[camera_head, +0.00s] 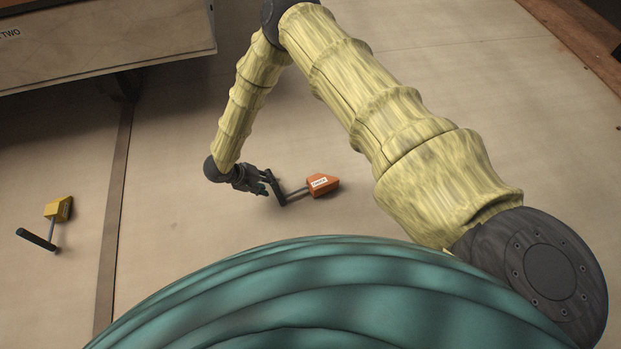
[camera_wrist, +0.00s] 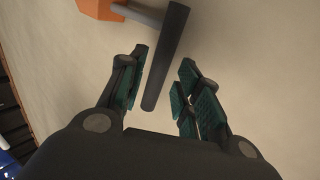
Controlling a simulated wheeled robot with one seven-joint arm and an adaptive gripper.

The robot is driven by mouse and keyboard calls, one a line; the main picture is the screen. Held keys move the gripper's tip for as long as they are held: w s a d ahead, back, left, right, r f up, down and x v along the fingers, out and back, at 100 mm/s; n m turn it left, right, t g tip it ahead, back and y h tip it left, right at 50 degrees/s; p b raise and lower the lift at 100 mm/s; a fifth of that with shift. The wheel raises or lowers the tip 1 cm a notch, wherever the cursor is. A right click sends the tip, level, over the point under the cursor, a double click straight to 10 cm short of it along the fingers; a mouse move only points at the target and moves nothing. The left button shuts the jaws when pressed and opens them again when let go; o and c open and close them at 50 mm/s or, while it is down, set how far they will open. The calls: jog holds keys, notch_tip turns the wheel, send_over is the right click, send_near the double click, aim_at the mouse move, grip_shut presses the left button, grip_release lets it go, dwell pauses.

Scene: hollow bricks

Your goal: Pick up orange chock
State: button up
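The orange chock (camera_head: 323,185) lies on the floor near the middle of the head view. It is an orange wedge with a white label, joined by a grey rod to a dark crossbar handle (camera_head: 275,187). My gripper (camera_head: 266,183) is at the handle, to the left of the wedge. In the wrist view the orange wedge (camera_wrist: 101,9) is partly cut off at the top left. The dark handle (camera_wrist: 166,57) reaches down so that its near end lies between the fingertips of my open gripper (camera_wrist: 163,80). I see no clear contact between fingers and handle.
A yellow chock (camera_head: 58,209) with a dark handle lies on the floor at the left. A large pale panel or box marked "TWO" (camera_head: 110,40) stands at the upper left. A brown strip (camera_head: 112,210) crosses the floor. The floor around the orange chock is clear.

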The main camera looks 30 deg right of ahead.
jog(key=b+x, duration=0.2)
jog(key=x, duration=0.1)
jog(key=b+x, duration=0.1)
jog(key=x, duration=0.1)
jog(key=shift+w+a, duration=0.15)
jog(key=shift+w, duration=0.25)
grip_shut()
